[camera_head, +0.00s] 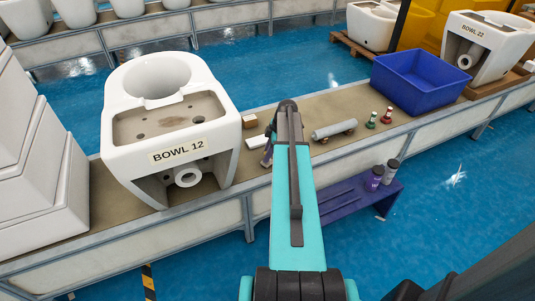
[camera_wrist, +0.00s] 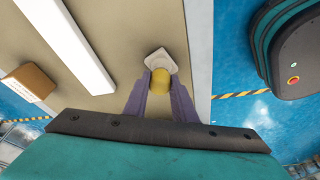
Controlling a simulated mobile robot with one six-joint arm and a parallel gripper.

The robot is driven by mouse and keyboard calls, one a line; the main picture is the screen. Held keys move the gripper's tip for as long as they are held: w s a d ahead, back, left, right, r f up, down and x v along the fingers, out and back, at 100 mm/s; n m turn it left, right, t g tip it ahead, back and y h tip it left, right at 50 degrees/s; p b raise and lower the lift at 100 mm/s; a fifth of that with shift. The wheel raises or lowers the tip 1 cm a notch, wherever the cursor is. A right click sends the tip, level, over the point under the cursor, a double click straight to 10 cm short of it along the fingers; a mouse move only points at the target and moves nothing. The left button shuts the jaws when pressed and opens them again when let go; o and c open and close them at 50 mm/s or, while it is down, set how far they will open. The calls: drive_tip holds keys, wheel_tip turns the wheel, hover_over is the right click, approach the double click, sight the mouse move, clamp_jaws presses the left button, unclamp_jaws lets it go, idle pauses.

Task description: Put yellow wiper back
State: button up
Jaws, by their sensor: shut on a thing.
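The yellow wiper (camera_wrist: 160,79) is between the two purple fingers of my gripper (camera_wrist: 160,85), which is shut on it. In the wrist view its rounded yellow end shows, with a pale squarish piece (camera_wrist: 158,58) just beyond it. I cannot tell whether that piece is part of the wiper or a separate holder under it. In the head view my gripper (camera_head: 267,155) is at the near edge of the conveyor, right of the toilet bowl. My arm hides most of the grip there, and the wiper cannot be made out.
The toilet bowl marked BOWL 12 (camera_head: 175,130) stands left on the conveyor (camera_head: 100,205). A brown box (camera_wrist: 30,83) and a long white bar (camera_wrist: 66,40) lie near my gripper. A grey roller (camera_head: 334,130), small bottles (camera_head: 371,120) and a blue crate (camera_head: 420,85) are to the right.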

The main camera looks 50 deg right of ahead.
drive_tip(key=shift+f, duration=0.1)
drive_tip(key=o, duration=1)
drive_tip(key=shift+v, duration=6.15)
